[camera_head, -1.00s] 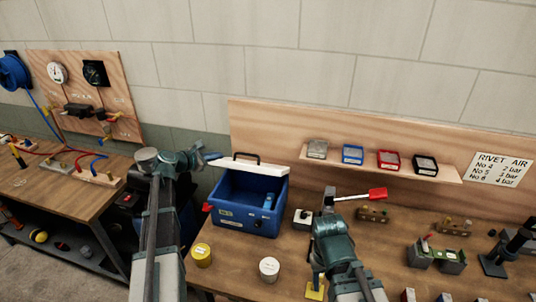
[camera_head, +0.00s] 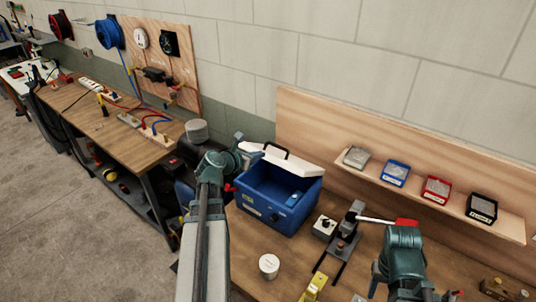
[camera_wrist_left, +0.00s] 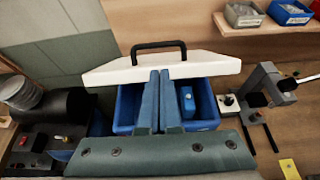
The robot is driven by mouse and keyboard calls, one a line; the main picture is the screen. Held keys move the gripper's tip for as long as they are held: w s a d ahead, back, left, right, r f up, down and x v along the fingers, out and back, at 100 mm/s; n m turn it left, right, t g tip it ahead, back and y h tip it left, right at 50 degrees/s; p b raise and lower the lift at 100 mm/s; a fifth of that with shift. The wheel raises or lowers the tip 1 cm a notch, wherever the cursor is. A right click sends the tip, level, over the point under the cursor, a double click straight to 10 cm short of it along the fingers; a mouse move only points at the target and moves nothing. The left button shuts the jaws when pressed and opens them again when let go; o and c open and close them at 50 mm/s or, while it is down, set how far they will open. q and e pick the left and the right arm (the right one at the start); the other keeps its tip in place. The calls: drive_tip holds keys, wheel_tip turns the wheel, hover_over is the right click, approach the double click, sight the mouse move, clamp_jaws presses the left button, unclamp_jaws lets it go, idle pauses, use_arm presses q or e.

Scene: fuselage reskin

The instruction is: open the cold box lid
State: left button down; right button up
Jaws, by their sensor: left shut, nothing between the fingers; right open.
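The cold box (camera_head: 262,212) is a blue open-topped bin on the bench. Its white lid (camera_head: 300,160), with a black handle (camera_head: 276,150), stands raised along the back edge, so the blue inside shows. A small blue item lies inside at the right. My left gripper (camera_head: 248,155) is at the lid's left end, shut and empty; I cannot tell if it touches. In the left wrist view its fingers (camera_wrist_left: 160,75) overlap the lid (camera_wrist_left: 205,68) and hide the box's middle. My right gripper (camera_head: 403,235) is open, by a red-handled lever at the right.
A lever tool (camera_head: 345,235) and a small switch box (camera_head: 325,227) stand right of the cold box. A white round tin (camera_head: 269,266) stands in front. A shelf (camera_head: 430,193) holds several small bins. Another bench (camera_head: 140,150) lies left.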

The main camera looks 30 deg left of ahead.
sight(273, 155)
use_arm(q)
drive_tip(key=b+x, duration=0.3)
drive_tip(key=x, duration=0.6)
drive_tip(key=shift+d, duration=0.1)
drive_tip(key=shift+w+r, duration=0.15)
drive_tip(key=w+r+p, duration=0.3)
drive_tip(key=w, duration=0.7)
drive_tip(key=w+d+r+p, duration=0.1)
drive_tip(key=w+r+p, duration=0.3)
drive_tip(key=w, duration=0.6)
drive_tip(key=shift+d, duration=0.3)
drive_tip(key=shift+s, duration=0.1)
idle(0.4)
